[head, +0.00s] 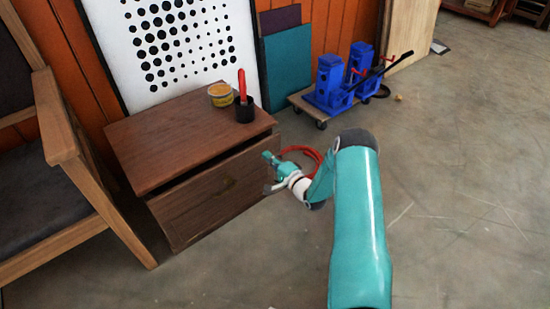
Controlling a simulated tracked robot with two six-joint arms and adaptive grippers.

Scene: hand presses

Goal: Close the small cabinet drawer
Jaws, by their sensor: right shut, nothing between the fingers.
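The small brown wooden cabinet (180,130) stands left of centre in the head view. Its drawer (215,192) is pulled out a little, with a dark gap between the drawer front and the cabinet top. My right gripper (267,170) is shut and empty. It is at the right part of the drawer front; I cannot tell whether it touches. My right arm reaches in from the lower right. My left gripper is not in view.
A yellow tin (220,95) and a black cup (244,110) with a red-handled item stand on the cabinet. A wooden armchair (60,130) is close on the left. A trolley with blue presses (330,85) stands behind. The floor on the right is clear.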

